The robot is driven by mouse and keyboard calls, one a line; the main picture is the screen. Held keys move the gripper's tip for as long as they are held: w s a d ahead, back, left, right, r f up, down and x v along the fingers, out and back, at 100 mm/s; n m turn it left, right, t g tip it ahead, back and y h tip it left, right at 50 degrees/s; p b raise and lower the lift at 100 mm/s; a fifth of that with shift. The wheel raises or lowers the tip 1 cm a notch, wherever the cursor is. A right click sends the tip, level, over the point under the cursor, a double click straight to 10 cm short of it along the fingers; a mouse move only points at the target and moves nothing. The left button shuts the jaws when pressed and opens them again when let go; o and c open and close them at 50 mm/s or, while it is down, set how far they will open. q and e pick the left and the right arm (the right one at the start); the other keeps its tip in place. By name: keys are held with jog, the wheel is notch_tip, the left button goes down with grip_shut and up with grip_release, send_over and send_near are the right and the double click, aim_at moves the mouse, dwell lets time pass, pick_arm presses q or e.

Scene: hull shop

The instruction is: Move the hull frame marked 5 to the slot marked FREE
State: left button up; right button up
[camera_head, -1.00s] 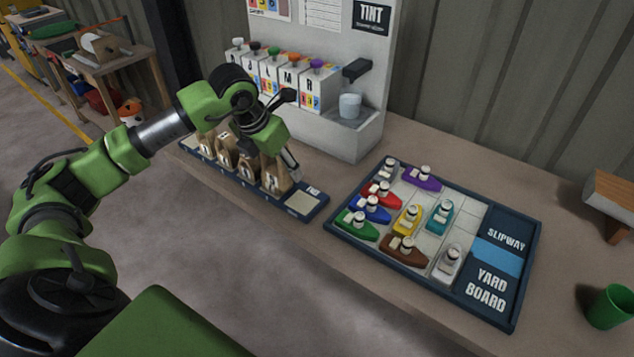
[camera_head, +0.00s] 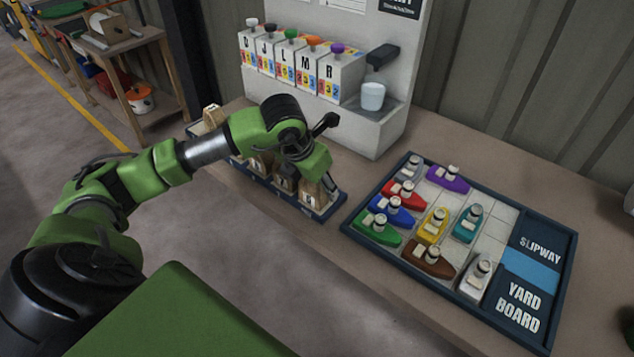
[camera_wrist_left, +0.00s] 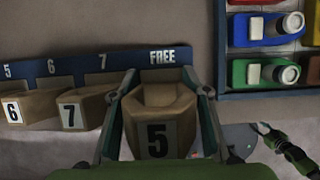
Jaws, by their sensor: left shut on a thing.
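The hull frame marked 5 (camera_wrist_left: 158,138) is a tan wooden block with a black 5 on a pale plate. My left gripper (camera_wrist_left: 165,92) is shut on it, one finger on each side. In the left wrist view, the frame is in front of the white FREE label (camera_wrist_left: 162,57) on the dark blue rack (camera_wrist_left: 128,61). In the head view, the held frame (camera_head: 312,193) is upright at the rack's right end; I cannot tell whether it touches the rack.
Frames marked 6 (camera_wrist_left: 35,108) and 7 (camera_wrist_left: 80,108) stand left of the held one. The yard board (camera_head: 497,220) with several coloured boats lies close on the right. The tint dispenser (camera_head: 385,115) stands behind the rack.

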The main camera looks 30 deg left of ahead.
pick_arm(q)
jog(key=shift+d, duration=0.3)
jog(key=o, duration=0.9)
jog(key=shift+w, duration=0.1)
jog(key=shift+a+f, duration=0.1)
jog(key=shift+r, duration=0.2)
jog(key=p+v, duration=0.5)
jog(key=v, duration=0.7)
jog(key=shift+p, duration=0.3)
pick_arm(e)
jog(key=r, duration=0.1)
jog(key=d+r, duration=0.1)
jog(key=r, duration=0.1)
jog(key=s+r, duration=0.1)
jog(key=r, duration=0.1)
jog(key=shift+d+r, duration=0.2)
jog(key=shift+d, duration=0.15)
pick_arm(q)
jog(key=shift+f, duration=0.1)
